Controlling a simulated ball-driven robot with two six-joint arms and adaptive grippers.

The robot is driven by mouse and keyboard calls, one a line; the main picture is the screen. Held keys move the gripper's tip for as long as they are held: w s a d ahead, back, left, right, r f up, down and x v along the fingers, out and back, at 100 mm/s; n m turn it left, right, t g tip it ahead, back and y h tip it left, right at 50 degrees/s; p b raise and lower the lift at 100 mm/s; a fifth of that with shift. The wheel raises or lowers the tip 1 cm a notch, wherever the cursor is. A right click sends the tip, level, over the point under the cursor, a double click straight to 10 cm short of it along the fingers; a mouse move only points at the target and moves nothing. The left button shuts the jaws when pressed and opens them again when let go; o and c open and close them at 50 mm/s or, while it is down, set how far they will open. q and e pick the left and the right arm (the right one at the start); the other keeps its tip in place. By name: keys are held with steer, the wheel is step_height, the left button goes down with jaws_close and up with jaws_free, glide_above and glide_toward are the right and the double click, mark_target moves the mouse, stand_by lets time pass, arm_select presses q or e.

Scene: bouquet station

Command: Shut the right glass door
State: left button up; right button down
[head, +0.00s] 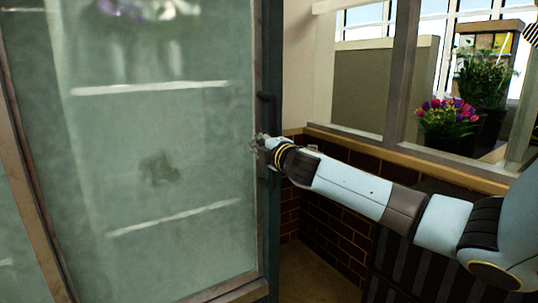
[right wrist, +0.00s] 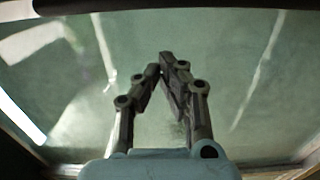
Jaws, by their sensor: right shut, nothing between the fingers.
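The right glass door (head: 160,130) fills the left half of the head view. Its pane is cloudy green, with pale shelf lines showing through it. A dark vertical handle (head: 266,110) runs along its right edge. My right gripper (head: 258,145) is at that edge, beside the handle and in front of the pane. In the right wrist view its fingers (right wrist: 163,72) come together at the tips with nothing between them, and the glass (right wrist: 230,60) lies behind them. I cannot tell whether the fingertips touch the door. My left gripper is in neither view.
A low brick wall (head: 330,225) with a wooden ledge stands right of the door. Beyond the window opening are colourful tulips (head: 447,118) and a leafy plant (head: 484,78). A dark striped surface (head: 425,270) lies below my right arm. A patch of floor (head: 312,275) shows beside the door.

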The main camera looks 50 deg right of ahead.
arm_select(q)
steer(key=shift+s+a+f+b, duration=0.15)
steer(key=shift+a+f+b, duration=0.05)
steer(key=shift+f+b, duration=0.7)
arm_select(e)
steer(key=v, duration=1)
steer(key=shift+a+f, duration=0.1)
steer(key=shift+f, duration=0.05)
